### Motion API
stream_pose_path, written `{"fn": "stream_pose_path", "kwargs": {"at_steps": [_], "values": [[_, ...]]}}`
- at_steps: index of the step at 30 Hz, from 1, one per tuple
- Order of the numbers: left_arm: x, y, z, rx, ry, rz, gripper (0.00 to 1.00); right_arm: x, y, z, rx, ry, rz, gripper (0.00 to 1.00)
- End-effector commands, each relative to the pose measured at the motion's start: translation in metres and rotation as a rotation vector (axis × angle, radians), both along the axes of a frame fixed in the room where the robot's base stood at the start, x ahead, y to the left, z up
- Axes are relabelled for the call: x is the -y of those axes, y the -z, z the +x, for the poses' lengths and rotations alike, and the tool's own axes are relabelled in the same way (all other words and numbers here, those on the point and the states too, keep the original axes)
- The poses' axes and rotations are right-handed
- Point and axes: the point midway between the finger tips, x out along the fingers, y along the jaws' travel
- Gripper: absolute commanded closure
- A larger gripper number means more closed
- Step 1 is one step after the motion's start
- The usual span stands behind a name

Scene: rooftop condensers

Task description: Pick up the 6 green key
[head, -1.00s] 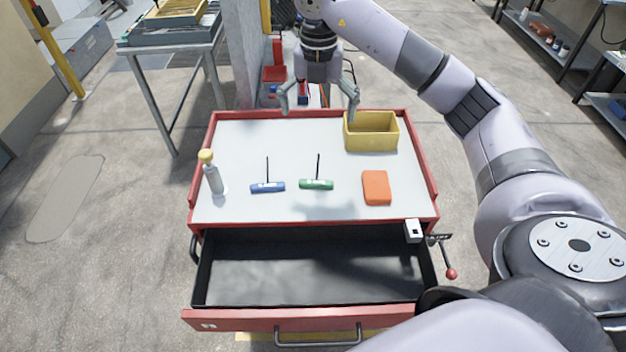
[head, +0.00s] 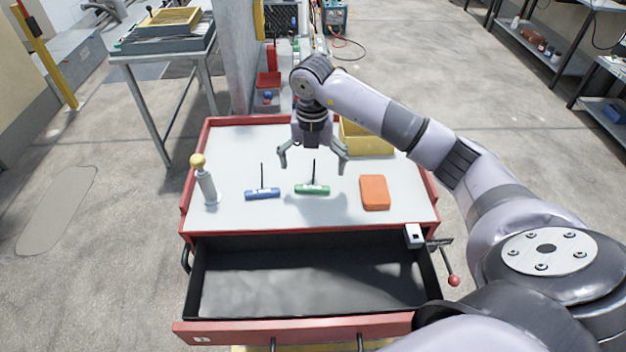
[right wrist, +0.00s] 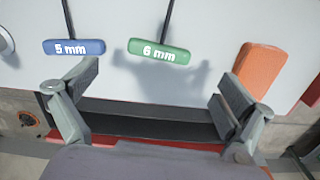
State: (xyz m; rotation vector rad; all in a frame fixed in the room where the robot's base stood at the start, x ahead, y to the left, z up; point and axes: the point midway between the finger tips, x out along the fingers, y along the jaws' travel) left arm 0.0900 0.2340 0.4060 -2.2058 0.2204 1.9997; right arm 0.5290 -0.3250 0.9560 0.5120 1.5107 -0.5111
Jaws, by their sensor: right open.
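The green key (head: 312,189) lies on the grey top of the red cart, its thin dark shaft pointing away. In the right wrist view its handle (right wrist: 159,50) reads "6 mm". A blue key (head: 262,194) lies to its left; its handle (right wrist: 74,47) reads "5 mm". My right gripper (head: 312,162) is open and empty, above the cart top over the green key's area. In the right wrist view its fingers (right wrist: 158,90) are spread wide, with the green handle beyond and between them. My left gripper does not show.
An orange block (head: 374,192) lies right of the green key. A yellow bin (head: 366,138) stands behind, partly hidden by my arm. A grey bottle with a yellow cap (head: 205,182) stands at left. The drawer (head: 300,275) is open in front. A vise-like fitting (head: 414,237) sits at the right edge.

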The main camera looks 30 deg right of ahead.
Motion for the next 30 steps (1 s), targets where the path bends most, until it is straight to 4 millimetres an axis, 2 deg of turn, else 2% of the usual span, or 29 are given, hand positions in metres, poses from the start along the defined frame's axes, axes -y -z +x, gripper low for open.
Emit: {"fn": "stream_pose_path", "kwargs": {"at_steps": [8,12,16,25,30], "values": [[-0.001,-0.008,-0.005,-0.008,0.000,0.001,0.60,0.001,0.021,0.000,-0.003,0.002,0.000,0.02],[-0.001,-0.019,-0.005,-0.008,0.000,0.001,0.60,0.002,0.042,0.001,-0.004,0.001,0.001,0.02],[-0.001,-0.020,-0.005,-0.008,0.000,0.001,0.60,0.002,0.059,0.002,-0.001,0.000,0.000,0.02],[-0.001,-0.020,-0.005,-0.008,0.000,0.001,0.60,0.002,0.065,0.003,0.001,0.000,-0.001,0.02],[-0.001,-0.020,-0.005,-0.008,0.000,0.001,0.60,0.002,0.064,0.003,0.001,0.000,-0.001,0.13]]}}
